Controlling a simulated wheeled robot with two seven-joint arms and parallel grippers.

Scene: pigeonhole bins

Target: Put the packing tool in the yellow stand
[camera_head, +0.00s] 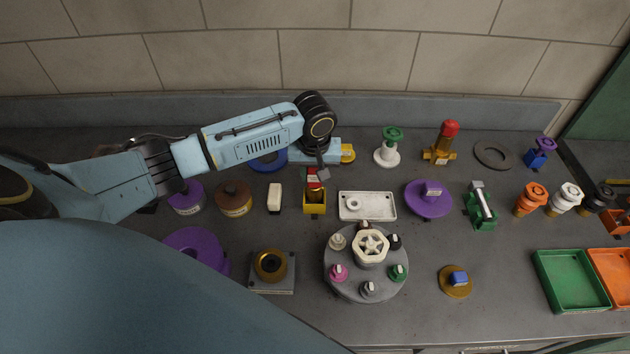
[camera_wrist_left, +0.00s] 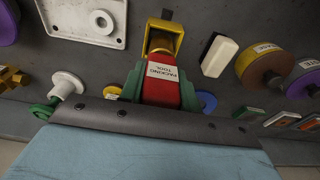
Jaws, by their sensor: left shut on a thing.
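The packing tool (camera_wrist_left: 162,92) is red with a white label reading "PACKING TOOL". In the left wrist view it sits between greenish parts at the middle of the picture. My left gripper (camera_head: 320,172) is shut on the packing tool and points down at the back edge of the yellow stand. The yellow stand (camera_head: 315,208) is a small open frame on the bench, also seen just beyond the tool in the left wrist view (camera_wrist_left: 164,27). Red of the tool shows at the stand's top in the head view. I cannot tell whether the tool touches the stand. My right gripper is not in view.
A white block (camera_head: 274,198) stands left of the stand and a white tray (camera_head: 378,212) right of it. A grey round plate (camera_head: 346,288) with several knobs lies in front.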

